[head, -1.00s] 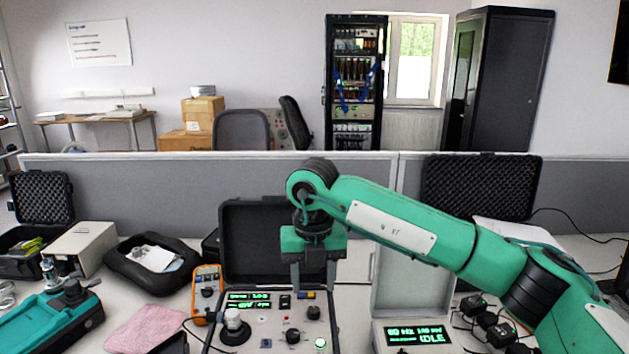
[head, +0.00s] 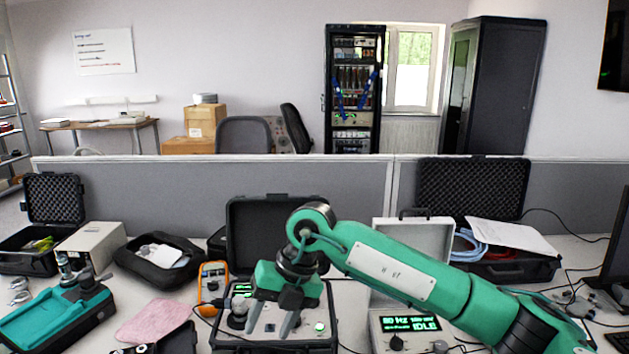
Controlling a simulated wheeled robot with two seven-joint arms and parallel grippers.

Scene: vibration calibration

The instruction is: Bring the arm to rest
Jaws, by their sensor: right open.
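My right arm, green with black joints, reaches in from the right edge. Its right gripper (head: 270,318) points down, tilted, with its two grey fingers apart and nothing between them. It is over the control panel of the black-cased calibration unit (head: 323,332) and hides part of that panel. I cannot tell whether a fingertip touches the panel. A lit green button shows right of the fingers. My left gripper is not in view.
An orange multimeter (head: 212,287), a pink cloth (head: 153,319) and a teal device (head: 57,315) lie to the left. An open black case (head: 505,268) with cables stands at the right. A grey partition (head: 300,184) closes the desk's back.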

